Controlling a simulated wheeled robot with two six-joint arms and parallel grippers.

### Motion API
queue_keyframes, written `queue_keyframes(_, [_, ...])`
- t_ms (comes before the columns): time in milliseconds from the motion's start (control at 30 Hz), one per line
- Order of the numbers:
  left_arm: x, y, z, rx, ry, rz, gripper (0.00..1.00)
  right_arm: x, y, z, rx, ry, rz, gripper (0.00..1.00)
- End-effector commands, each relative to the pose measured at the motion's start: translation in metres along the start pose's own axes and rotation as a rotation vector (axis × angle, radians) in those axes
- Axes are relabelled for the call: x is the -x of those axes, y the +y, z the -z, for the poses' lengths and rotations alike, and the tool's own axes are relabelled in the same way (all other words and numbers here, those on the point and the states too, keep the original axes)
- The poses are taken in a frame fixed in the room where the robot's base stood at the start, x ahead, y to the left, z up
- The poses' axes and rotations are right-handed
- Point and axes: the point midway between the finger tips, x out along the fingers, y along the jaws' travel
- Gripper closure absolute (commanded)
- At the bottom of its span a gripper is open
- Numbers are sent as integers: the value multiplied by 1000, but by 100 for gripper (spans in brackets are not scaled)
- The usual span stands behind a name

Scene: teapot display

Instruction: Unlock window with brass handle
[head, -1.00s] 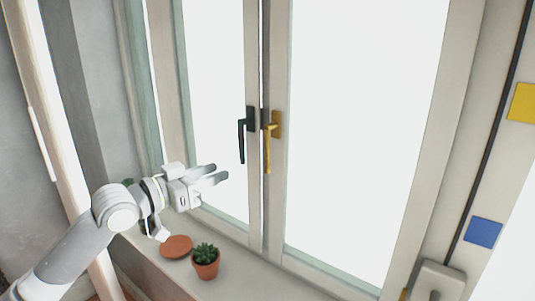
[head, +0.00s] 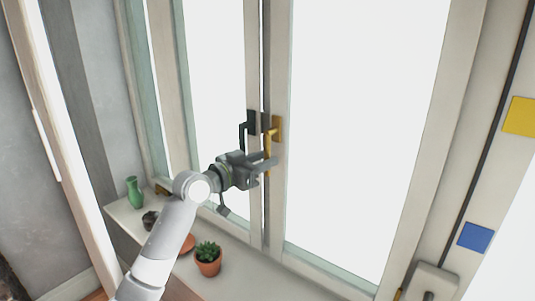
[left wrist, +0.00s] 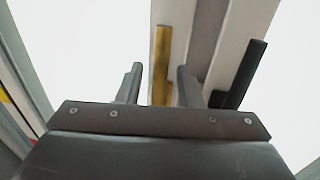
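The brass handle (head: 268,140) hangs down from its plate on the right window sash, its lower part partly hidden by my left gripper. My left gripper (head: 268,166) is at the lower part of this handle. In the left wrist view the gripper's two fingers (left wrist: 160,88) are spread apart. The brass handle (left wrist: 162,55) shows between them, with a gap visible on each side. A black handle (head: 243,135) hangs on the left sash, its lower end hidden by the gripper. In the left wrist view the black handle (left wrist: 242,72) is outside the right finger. My right gripper is not in view.
A potted succulent (head: 208,260) stands on the sill below my left arm. A terracotta saucer (head: 188,243), partly hidden by the arm, and a green vase (head: 134,192) are farther left. The right window pane area is clear.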

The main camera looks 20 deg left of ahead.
Motion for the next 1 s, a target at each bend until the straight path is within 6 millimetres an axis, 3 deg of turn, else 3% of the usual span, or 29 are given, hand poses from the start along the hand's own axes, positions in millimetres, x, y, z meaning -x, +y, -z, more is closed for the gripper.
queue_keyframes(200, [-16, 0, 0, 1, 0, 0, 67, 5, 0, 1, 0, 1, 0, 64])
queue_keyframes(500, [-17, 0, 0, 0, 0, 0, 67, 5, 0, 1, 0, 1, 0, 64])
queue_keyframes(767, [-17, 0, 0, 0, 0, 0, 100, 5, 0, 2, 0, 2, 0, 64])
queue_keyframes(1000, [-17, 0, 0, 0, 0, 0, 100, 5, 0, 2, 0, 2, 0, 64])
